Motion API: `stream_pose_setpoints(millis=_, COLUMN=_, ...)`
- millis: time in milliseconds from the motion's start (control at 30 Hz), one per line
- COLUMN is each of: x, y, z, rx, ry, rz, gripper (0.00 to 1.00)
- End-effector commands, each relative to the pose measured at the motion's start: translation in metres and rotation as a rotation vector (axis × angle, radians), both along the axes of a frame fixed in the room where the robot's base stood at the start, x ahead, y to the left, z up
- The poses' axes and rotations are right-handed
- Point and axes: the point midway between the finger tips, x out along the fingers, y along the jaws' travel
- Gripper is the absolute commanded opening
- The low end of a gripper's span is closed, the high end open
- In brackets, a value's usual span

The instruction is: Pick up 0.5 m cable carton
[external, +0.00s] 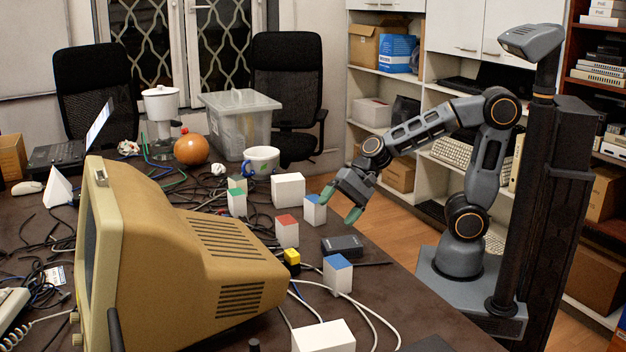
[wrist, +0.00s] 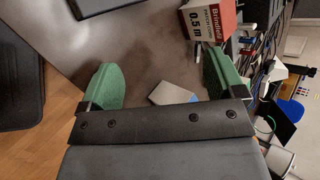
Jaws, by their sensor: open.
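The 0.5 m cable carton (wrist: 211,20) is at the top of the wrist view, white with a red face and "0.5 m" printed on its side. A white carton with a red top (external: 287,233) stands upright on the table in the external view and appears to be the same one. My gripper (external: 340,204) is open and empty above the table's right edge, to the right of and above that carton. In the wrist view my gripper (wrist: 162,78) shows its green fingers wide apart, with the carton beyond the right finger.
A blue-topped carton (external: 314,211) stands close to my left finger. Another blue-topped carton (external: 337,274), a dark box (external: 342,245) and a green-topped carton (external: 237,202) stand around. A large beige monitor (external: 190,260) fills the table's near left. Loose cables cross the tabletop.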

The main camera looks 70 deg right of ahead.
Motion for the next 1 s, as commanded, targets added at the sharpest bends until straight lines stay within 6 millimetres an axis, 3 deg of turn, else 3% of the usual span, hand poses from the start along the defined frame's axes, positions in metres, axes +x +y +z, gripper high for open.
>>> stream_pose_setpoints(millis=100, x=0.026, y=0.03, z=0.021, rx=0.266, ry=0.134, rz=-0.229, gripper=0.88)
stream_pose_setpoints(millis=200, x=0.046, y=0.047, z=0.033, rx=0.466, ry=0.256, rz=-0.412, gripper=0.88)
stream_pose_setpoints(millis=400, x=0.075, y=0.064, z=0.044, rx=0.746, ry=0.459, rz=-0.683, gripper=0.88)
stream_pose_setpoints(millis=667, x=0.088, y=0.07, z=0.039, rx=0.885, ry=0.577, rz=-0.827, gripper=0.88)
stream_pose_setpoints(millis=1000, x=0.088, y=0.07, z=0.003, rx=0.893, ry=0.584, rz=-0.835, gripper=0.88)
